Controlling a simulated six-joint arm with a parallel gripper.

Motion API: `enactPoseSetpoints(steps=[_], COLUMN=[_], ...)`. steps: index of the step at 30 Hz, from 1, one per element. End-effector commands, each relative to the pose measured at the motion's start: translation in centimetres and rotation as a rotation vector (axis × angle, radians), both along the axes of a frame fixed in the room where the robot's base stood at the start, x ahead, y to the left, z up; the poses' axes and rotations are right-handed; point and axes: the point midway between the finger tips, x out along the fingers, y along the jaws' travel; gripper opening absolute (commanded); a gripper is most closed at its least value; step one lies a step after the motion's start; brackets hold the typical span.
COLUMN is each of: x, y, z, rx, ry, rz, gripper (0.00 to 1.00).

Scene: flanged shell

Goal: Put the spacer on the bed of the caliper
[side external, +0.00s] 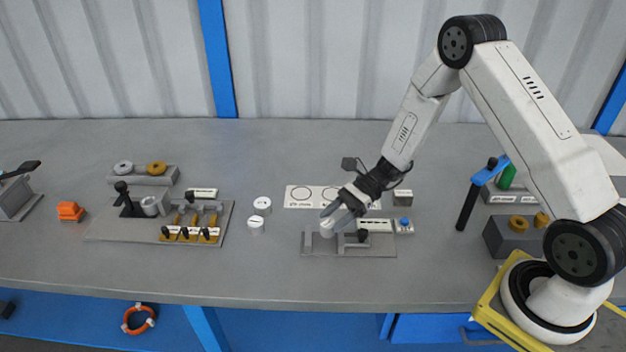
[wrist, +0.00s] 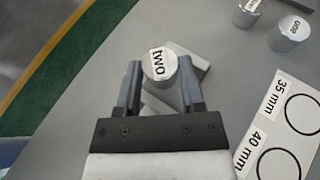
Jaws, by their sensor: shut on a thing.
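The spacer is a short light grey cylinder with the label "two" on top (wrist: 160,63). My gripper (wrist: 160,72) is shut on it, with one dark finger on each side. In the side external view my gripper (side external: 334,216) holds the spacer (side external: 326,230) at the left part of the caliper (side external: 345,247), a grey plate with raised blocks and a dark knob. Grey caliper blocks also show behind and below the spacer in the wrist view (wrist: 196,66). I cannot tell whether the spacer touches the bed; its underside is hidden.
Two similar cylinders (side external: 262,205) (side external: 256,225) stand left of the caliper; one reads "one" in the wrist view (wrist: 290,32). A white card with circles marked 35 mm and 40 mm (side external: 300,204) lies behind. A lever fixture (side external: 100,235) stands farther left.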

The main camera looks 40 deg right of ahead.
Motion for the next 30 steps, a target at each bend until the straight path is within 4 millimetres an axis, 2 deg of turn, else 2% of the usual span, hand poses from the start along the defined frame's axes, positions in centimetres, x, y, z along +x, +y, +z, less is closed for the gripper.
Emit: enactPoseSetpoints(steps=[11, 21, 30], x=[0.5, 0.7, 0.8], y=[0.1, 0.1, 0.1], z=[-0.6, -3.4, -3.9], rx=[0.0, 0.001, 0.0], ry=[0.0, 0.001, -0.001], rz=[0.001, 0.001, 0.0], gripper=[0.0, 0.0, 0.0])
